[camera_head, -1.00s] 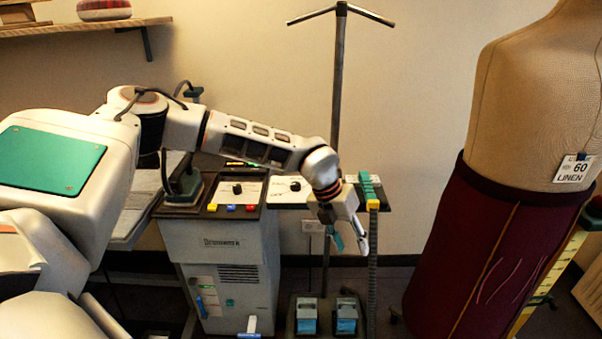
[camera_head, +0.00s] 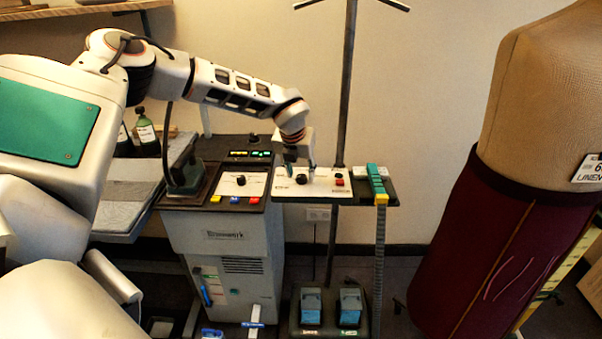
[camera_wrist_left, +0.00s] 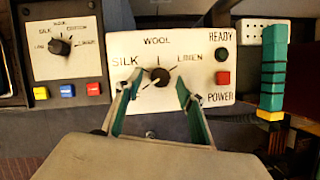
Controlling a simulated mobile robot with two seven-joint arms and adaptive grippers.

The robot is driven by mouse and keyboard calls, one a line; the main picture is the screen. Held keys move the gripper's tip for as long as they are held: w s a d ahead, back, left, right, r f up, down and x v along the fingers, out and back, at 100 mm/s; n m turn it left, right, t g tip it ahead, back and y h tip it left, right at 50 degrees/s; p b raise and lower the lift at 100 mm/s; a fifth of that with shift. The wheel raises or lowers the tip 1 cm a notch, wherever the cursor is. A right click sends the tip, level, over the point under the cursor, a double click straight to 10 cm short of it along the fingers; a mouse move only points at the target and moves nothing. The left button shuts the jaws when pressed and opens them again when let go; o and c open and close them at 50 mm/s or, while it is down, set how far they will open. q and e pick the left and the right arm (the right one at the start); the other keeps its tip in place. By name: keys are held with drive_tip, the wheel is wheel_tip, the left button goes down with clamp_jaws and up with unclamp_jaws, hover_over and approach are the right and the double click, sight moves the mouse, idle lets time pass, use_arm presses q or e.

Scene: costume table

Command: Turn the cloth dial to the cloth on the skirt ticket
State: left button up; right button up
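The cloth dial (camera_wrist_left: 157,77) is a black knob on a white panel (camera_head: 318,190), with SILK at left, WOOL at top and LINEN at right in the left wrist view. I cannot tell for sure where its pointer stands. My left gripper (camera_head: 300,166) is over this panel. In the left wrist view its two teal-lined fingers (camera_wrist_left: 157,92) are open, one on each side of the dial. I see no clear contact. The skirt ticket (camera_head: 590,170) on the dress form reads LINEN, partly cut off by the picture's edge. My right gripper is not in view.
A second dial (camera_wrist_left: 60,46) sits on the left panel, above red, blue and yellow buttons. A READY button (camera_wrist_left: 221,53) and red POWER button (camera_wrist_left: 222,78) lie right of the cloth dial.

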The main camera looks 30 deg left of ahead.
use_arm(q)
drive_tip(key=shift+w+f, duration=0.2)
drive_tip(key=shift+f, duration=0.35)
drive_tip(key=c, duration=1.1)
